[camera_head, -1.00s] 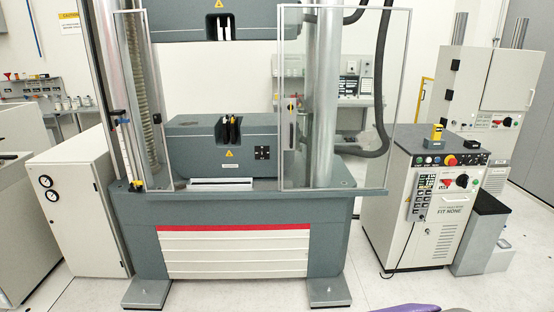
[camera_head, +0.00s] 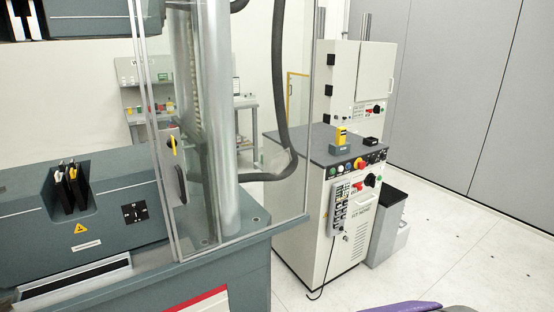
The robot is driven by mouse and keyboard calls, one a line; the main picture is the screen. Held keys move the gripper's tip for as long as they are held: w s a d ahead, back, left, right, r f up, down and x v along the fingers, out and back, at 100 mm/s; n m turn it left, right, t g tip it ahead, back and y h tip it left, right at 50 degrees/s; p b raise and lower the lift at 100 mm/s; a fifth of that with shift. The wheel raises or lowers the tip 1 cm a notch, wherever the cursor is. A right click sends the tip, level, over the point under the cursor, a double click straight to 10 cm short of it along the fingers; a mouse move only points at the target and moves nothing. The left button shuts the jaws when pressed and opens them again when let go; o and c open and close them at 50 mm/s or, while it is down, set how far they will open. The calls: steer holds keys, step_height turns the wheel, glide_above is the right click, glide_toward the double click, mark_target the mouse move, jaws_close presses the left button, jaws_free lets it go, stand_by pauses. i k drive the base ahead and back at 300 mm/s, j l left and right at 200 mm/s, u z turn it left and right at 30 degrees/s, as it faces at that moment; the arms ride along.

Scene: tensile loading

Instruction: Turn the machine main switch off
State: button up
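The control cabinet (camera_head: 300,205) stands right of the testing machine, with a dark grey top. Its front face carries a red part (camera_head: 357,187) beside a black rotary knob (camera_head: 370,181); these look like the main switch, but its position is too small to read. A row of coloured buttons, with a red one (camera_head: 359,163), runs along the sloped top edge. A pendant with many keys (camera_head: 340,208) hangs on the front, its cable reaching the floor. My gripper is not clearly seen; only purple and grey parts of my own body show at the bottom edge.
The testing machine's base (camera_head: 240,275) and clear guard door (camera_head: 236,150) fill the left. A dark-topped box (camera_head: 384,200) stands right of the cabinet. A taller white cabinet (camera_head: 345,75) stands behind. The floor at right (camera_head: 450,240) is clear.

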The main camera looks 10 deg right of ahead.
mark_target(372, 181)
steer(key=i+j+z, duration=0.2)
steer(key=i+z, duration=0.2)
steer(key=i+j+z, duration=0.2)
steer(key=z, duration=0.2)
steer(key=i+j+z, duration=0.25)
steer(key=j+z, duration=0.15)
steer(key=i+l, duration=0.25)
steer(key=i, duration=0.2)
steer(key=i+l+z, duration=0.1)
steer(key=i+l, duration=0.2)
steer(key=i, duration=0.15)
steer(key=i+l, duration=0.2)
steer(key=i, duration=0.25)
steer(key=i+l+z, duration=0.1)
steer(key=i+l, duration=0.15)
steer(key=i, duration=0.2)
steer(key=i+l, duration=0.2)
steer(key=i, duration=0.25)
steer(key=z, duration=0.05)
